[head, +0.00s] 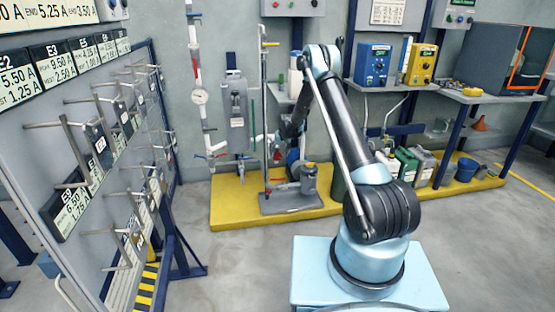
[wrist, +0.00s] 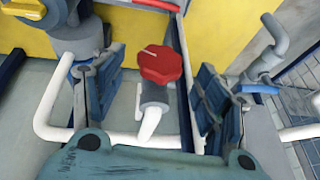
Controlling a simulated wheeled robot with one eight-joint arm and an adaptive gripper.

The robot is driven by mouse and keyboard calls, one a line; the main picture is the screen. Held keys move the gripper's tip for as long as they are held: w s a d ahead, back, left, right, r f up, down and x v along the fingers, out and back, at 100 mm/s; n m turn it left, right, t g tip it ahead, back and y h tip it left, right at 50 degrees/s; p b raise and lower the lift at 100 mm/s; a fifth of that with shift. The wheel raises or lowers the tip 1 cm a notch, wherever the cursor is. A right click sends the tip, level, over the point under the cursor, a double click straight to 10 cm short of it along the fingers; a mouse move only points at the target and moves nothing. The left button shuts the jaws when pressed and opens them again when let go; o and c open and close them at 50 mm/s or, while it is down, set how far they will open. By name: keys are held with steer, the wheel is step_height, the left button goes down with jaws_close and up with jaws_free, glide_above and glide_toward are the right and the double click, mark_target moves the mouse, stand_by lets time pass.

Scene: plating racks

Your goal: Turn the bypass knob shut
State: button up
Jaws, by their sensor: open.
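A red, lobed bypass knob (wrist: 160,63) with a pale mark on its face shows near the middle of the wrist view. It sits on a grey valve body (wrist: 154,94) joined to a white pipe (wrist: 148,128). My gripper (wrist: 147,84) is open, with one dark padded finger left of the knob and the other to its right. No finger visibly touches the knob. In the head view my arm reaches toward the pipework at the back wall. The fingers are not clear there, and I cannot make out the knob for certain.
White pipes run close around the fingers, and a grey pipe with a blue handle (wrist: 258,89) stands at right. In the head view, a yellow platform (head: 232,208) carries the pipework and a small pump (head: 308,178). A rack panel (head: 80,190) with protruding rods stands at left.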

mark_target(278, 154)
steer(key=shift+x, duration=2.3)
steer(key=c, duration=1.1)
